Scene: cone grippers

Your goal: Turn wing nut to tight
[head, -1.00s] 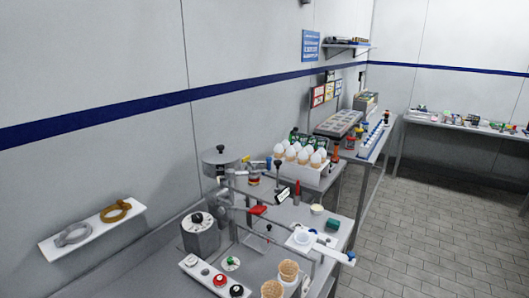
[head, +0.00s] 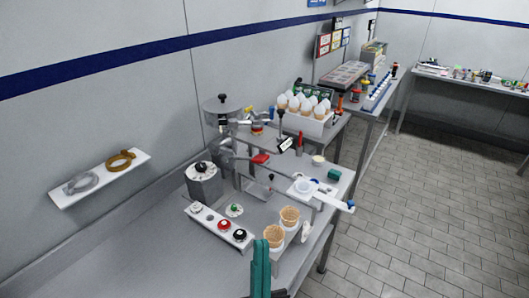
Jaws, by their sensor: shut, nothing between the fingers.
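No wing nut can be told for certain at this size. A small white disc with a green centre (head: 234,210) lies on the near metal table, behind the white button panel (head: 216,228). A grey box with a black knob on a white dial (head: 202,170) stands to its left and farther back. My gripper (head: 262,245) shows as a narrow teal shape rising from the bottom edge, in front of the cone stand. Its fingers look closed together and empty. It appears apart from the things on the table.
Two cones (head: 289,218) stand in a holder at the table's right front. A metal frame with a white cup (head: 303,186) and blue-tipped arm stands behind. A wall shelf (head: 98,180) holds two rings. The tiled floor (head: 400,230) at right is clear.

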